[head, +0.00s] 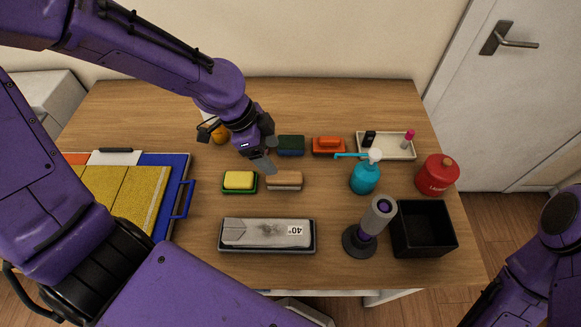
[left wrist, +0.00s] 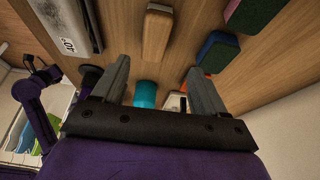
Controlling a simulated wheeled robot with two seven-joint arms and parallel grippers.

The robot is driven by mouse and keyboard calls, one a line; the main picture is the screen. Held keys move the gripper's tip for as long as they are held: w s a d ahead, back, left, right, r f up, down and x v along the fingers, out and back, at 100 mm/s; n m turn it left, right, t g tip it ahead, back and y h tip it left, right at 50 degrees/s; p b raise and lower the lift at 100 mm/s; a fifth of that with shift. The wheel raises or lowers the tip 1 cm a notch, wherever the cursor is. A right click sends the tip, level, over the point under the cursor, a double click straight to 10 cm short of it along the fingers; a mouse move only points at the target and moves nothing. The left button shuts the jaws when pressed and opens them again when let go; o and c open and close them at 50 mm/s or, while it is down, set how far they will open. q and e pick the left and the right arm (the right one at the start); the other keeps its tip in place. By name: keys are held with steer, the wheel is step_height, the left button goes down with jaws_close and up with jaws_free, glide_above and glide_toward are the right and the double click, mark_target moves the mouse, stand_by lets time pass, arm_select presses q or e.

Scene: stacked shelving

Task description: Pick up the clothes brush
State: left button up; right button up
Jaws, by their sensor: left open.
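The likely clothes brush (head: 285,181) is a tan wooden-backed block with a darker lower layer, lying on the table just right of the yellow and green sponge. It also shows in the left wrist view as a brown block (left wrist: 157,28), beyond the fingertips. My left gripper (head: 268,148) is open and empty. It hangs above the table, just behind and left of the brush, apart from it. Its two spread fingers show in the left wrist view (left wrist: 160,85). My right arm shows at the right edge, but its gripper is out of view.
Close around are the sponge (head: 239,181), a dark green block (head: 291,145) and an orange-handled item (head: 329,146). A teal bottle (head: 365,178), a grey cylinder on a stand (head: 374,222) and a black bin (head: 424,252) stand right.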

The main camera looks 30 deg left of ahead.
mark_target(283, 176)
arm_select(q)
steer(key=b+x, duration=0.3)
steer(key=s+b+x, duration=0.1)
steer(key=b, duration=0.1)
steer(key=shift+w+d+f, duration=0.1)
steer(key=shift+f, duration=0.25)
steer(key=shift+w+b+x, duration=0.2)
steer(key=shift+b+x, duration=0.35)
steer(key=shift+x, duration=0.65)
steer(key=x, duration=0.2)
steer(key=shift+s+d+f, duration=0.15)
steer(key=shift+s+f, duration=0.1)
steer(key=shift+f, duration=0.05)
steer(key=shift+w, duration=0.15)
steer(key=shift+f+p, duration=0.15)
steer(key=shift+p, duration=0.15)
steer(key=c, duration=1.1)
steer(key=shift+o, duration=0.2)
